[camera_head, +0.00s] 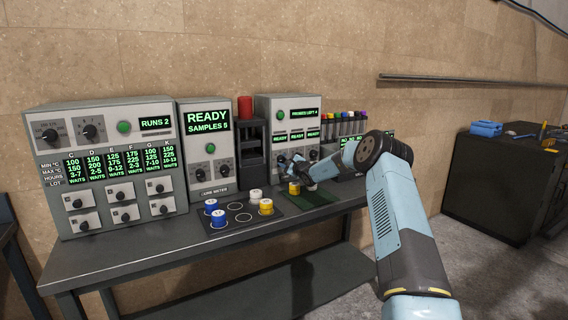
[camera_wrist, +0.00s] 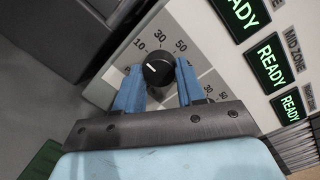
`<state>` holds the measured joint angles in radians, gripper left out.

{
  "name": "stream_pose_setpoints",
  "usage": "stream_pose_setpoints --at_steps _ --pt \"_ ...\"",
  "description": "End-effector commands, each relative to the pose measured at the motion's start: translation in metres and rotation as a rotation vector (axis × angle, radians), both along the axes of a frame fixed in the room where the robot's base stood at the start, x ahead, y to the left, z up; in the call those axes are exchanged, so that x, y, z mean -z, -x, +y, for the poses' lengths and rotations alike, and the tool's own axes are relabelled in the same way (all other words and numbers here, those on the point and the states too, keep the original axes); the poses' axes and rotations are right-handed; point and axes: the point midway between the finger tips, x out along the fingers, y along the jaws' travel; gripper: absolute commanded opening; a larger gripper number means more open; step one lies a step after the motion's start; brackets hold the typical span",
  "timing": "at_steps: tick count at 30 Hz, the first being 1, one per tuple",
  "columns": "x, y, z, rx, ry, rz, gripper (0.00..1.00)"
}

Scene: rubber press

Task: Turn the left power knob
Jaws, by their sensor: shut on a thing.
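In the wrist view, a black round knob (camera_wrist: 158,70) with a white pointer line sits on a light panel with a dial marked 10, 30 and 50. My gripper (camera_wrist: 157,84) has its two blue fingers on either side of this knob, shut on it. In the head view, my gripper (camera_head: 299,166) is at the front of the right-hand machine (camera_head: 264,112), on the left part of its panel. The knob it holds is hidden there by the gripper.
A dark mat (camera_head: 242,218) with blue, white and yellow pucks lies on the table (camera_head: 120,256). A dark cabinet (camera_head: 490,180) stands at the right.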

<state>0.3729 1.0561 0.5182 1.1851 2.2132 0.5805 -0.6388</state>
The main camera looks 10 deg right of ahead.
Motion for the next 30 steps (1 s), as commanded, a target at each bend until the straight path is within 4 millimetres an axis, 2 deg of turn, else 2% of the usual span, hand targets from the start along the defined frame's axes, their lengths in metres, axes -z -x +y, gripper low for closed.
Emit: stream_pose_setpoints --at_steps 3,14,30 --pt "0.0022 0.0004 0.001 -0.002 0.0 0.003 0.08" --pt "0.0039 0.0006 0.0016 -0.002 -0.074 0.029 0.08" --pt "0.006 0.0009 0.0026 -0.002 -0.478 0.162 0.08"
